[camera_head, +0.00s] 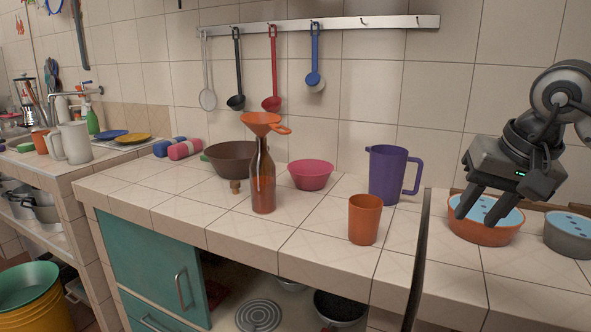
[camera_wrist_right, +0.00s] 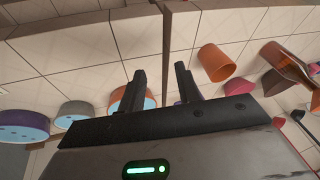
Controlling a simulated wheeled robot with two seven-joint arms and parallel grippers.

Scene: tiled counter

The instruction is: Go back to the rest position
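My right gripper (camera_head: 476,218) is at the right of the head view, fingers pointing down and apart, with nothing between them. Its fingers appear in front of or over an orange bowl (camera_head: 486,236) with a light-blue, dotted inside; I cannot tell whether they touch it. In the right wrist view the two dark fingers (camera_wrist_right: 161,92) are also apart and empty, and the orange bowl (camera_wrist_right: 122,101) shows partly behind one finger. My left gripper is not in view.
A grey bowl (camera_head: 570,236) stands right of the orange one. On the counter to the left are an orange cup (camera_head: 365,220), a purple pitcher (camera_head: 388,176), a bottle (camera_head: 262,185) with an orange funnel (camera_head: 264,123) in it, a pink bowl (camera_head: 311,175) and a brown bowl (camera_head: 228,160).

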